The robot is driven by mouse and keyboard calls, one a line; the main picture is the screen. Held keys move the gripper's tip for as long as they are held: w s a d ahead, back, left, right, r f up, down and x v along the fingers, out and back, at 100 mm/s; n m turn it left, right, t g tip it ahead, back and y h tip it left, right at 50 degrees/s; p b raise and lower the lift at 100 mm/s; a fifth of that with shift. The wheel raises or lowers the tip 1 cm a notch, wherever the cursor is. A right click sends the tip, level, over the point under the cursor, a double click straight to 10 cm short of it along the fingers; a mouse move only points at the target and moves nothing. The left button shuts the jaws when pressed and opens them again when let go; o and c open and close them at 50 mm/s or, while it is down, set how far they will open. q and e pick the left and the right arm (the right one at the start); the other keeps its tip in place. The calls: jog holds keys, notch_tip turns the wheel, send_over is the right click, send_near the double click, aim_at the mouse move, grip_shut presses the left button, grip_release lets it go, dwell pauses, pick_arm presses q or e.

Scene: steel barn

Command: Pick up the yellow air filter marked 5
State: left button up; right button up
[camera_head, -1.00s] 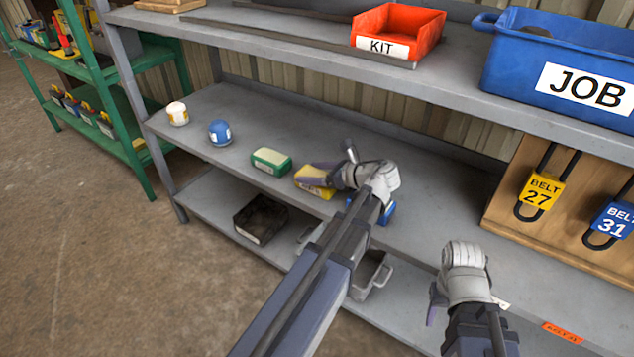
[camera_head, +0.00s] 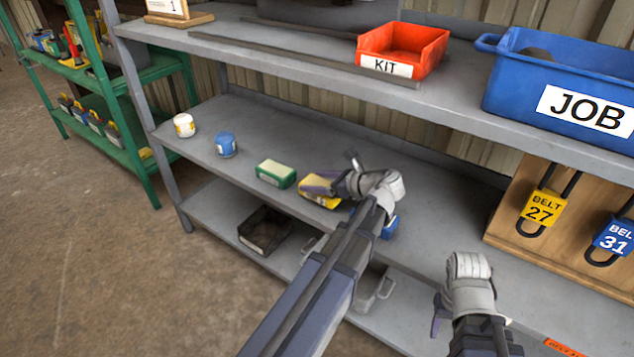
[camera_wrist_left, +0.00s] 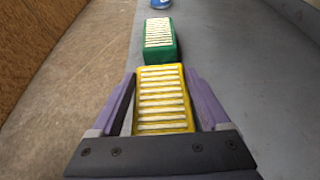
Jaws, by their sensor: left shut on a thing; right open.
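The yellow air filter (camera_head: 318,191) sits on the middle shelf (camera_head: 262,128), partly hidden by my left gripper (camera_head: 335,183) in the head view. In the left wrist view the yellow filter (camera_wrist_left: 162,98), with its pale pleated top, lies between the two fingers of my left gripper (camera_wrist_left: 163,105), which is shut on it. Any number on it is hidden or too small to read. My right gripper (camera_head: 449,304) is open and empty, in front of the shelving at the lower right.
A green filter (camera_head: 276,173) stands just left of the yellow one; it also shows in the wrist view (camera_wrist_left: 159,38). A blue item (camera_head: 389,228) is to its right. Blue (camera_head: 226,144) and white (camera_head: 184,125) canisters stand farther left. The upper shelf holds a red KIT bin (camera_head: 402,50) and blue JOB bin (camera_head: 560,75).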

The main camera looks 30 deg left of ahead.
aim_at(317, 183)
pick_arm(q)
notch_tip(317, 183, up, 9)
jog(key=p, duration=0.7)
jog(key=shift+f+p, duration=0.2)
jog(key=shift+p, duration=0.2)
